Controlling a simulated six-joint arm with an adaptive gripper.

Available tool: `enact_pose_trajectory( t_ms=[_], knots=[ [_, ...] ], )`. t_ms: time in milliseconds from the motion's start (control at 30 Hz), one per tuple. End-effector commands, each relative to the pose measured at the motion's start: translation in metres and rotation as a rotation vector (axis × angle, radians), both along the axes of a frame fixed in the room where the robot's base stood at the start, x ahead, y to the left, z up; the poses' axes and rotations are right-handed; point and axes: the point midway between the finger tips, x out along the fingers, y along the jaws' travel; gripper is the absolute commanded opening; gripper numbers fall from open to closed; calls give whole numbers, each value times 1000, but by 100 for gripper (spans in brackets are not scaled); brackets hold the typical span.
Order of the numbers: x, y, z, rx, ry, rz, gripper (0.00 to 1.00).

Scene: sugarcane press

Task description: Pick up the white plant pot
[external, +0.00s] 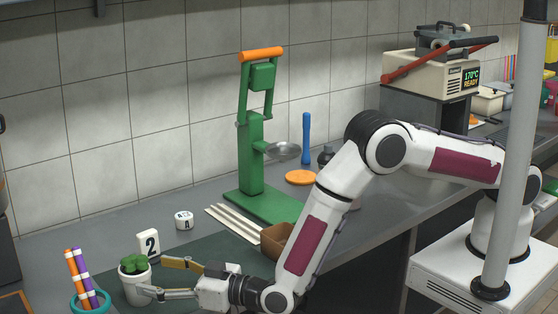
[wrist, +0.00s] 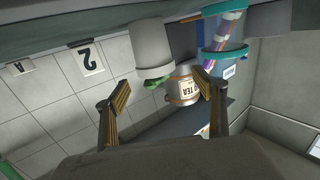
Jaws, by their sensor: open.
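The white plant pot (external: 135,288) with a green succulent stands upright near the left front of the counter. My gripper (external: 154,276) is open and reaches toward it from the right. One finger is at the pot's far right side, and the other overlaps its front right in the picture; I cannot tell whether it touches. In the wrist view, which is upside down, the pot (wrist: 151,45) shows ahead between the open fingers of my gripper (wrist: 161,84), with nothing held.
A teal holder (external: 91,301) with striped sticks stands close left of the pot. A number 2 card (external: 148,244) is behind it. A tea canister (wrist: 184,88) shows in the wrist view. The green press (external: 252,160) and a brown box (external: 277,240) stand to the right.

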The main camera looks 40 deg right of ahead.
Motion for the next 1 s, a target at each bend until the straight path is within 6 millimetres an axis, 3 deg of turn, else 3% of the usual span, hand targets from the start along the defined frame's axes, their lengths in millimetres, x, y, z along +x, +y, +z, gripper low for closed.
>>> enact_pose_trajectory(
  t_ms=[367, 700, 1000],
  knots=[
    [4, 1, 0, 0, 0, -1, 70],
    [32, 11, -2, 1, 1, -1, 70],
    [46, 21, -3, 1, 1, 0, 70]
  ],
)
